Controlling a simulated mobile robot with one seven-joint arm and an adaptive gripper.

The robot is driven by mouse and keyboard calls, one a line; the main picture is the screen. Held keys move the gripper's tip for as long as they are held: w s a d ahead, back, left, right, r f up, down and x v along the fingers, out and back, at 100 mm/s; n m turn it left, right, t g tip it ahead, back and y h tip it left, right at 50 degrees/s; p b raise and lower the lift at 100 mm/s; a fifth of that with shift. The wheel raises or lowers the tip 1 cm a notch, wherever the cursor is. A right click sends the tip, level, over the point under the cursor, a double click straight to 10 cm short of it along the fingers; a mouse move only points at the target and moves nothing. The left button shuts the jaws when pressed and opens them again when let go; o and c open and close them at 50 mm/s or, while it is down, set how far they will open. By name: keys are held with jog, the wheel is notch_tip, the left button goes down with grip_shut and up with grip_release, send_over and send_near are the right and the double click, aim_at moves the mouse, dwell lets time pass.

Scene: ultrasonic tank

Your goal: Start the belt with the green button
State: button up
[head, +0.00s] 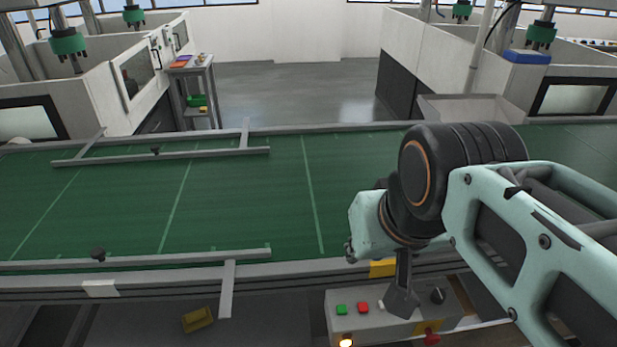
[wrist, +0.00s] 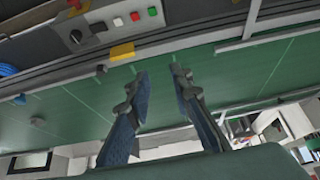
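The control box (head: 385,326) is at the near side of the belt in the head view. Its green button (head: 341,309) is at the left end, beside a red button (head: 362,307) and a pale one (head: 382,306). The wrist view shows the green button (wrist: 152,12) near the top edge, with the red one (wrist: 135,16) beside it. My gripper (wrist: 160,75) has its two fingers apart and empty, over the green belt (wrist: 240,85) in the picture and clear of the button. In the head view, my arm's end overlaps the right part of the box.
The box also carries a black knob (head: 437,295), a red switch (head: 431,338) and a lit lamp (head: 345,341). A yellow block (head: 383,268) sits on the belt's near edge. Metal guide rails (head: 150,258) line the belt. The visible belt carries no parts.

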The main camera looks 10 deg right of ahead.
grip_shut()
dwell(1.1)
